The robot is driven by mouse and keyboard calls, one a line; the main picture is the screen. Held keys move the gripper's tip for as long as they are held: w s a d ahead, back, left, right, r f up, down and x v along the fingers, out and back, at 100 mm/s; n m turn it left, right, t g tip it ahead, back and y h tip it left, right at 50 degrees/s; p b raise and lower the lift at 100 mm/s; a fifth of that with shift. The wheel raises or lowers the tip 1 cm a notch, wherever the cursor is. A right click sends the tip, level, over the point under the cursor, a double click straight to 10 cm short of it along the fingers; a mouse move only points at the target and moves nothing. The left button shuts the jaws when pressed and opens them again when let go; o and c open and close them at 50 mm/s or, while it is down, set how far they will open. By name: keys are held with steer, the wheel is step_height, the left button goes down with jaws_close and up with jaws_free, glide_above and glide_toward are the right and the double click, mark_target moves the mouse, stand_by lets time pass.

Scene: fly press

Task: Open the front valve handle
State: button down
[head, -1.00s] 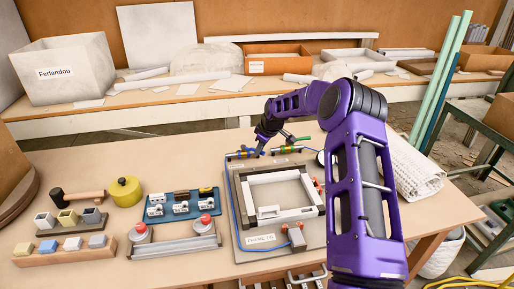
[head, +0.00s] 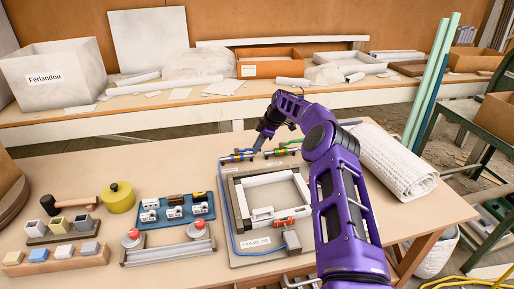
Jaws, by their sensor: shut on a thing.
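Two small valves sit on a pipe along the back edge of the grey fixture board (head: 275,257). The left one has a blue handle (head: 237,155), and the right one has a green handle (head: 287,143). My gripper (head: 258,148) points down between them, at the right end of the blue handle. It is shut on what looks like that handle's end. The fingertips are very small here, so the exact grip is hard to make out. The blue handle appears to lie roughly along the pipe.
A white frame (head: 271,190) lies on the board. A blue tray (head: 176,208), a clamp rail with red knobs (head: 168,250) and a yellow pot (head: 119,196) stand left. A rolled white mat (head: 400,165) lies right.

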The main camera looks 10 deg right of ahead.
stand_by(0.4)
steer(key=c, duration=0.8)
jaws_free()
steer(key=p+v, duration=0.1)
steer(key=v, duration=1.6)
steer(key=shift+r, duration=0.2)
steer(key=shift+d, duration=0.1)
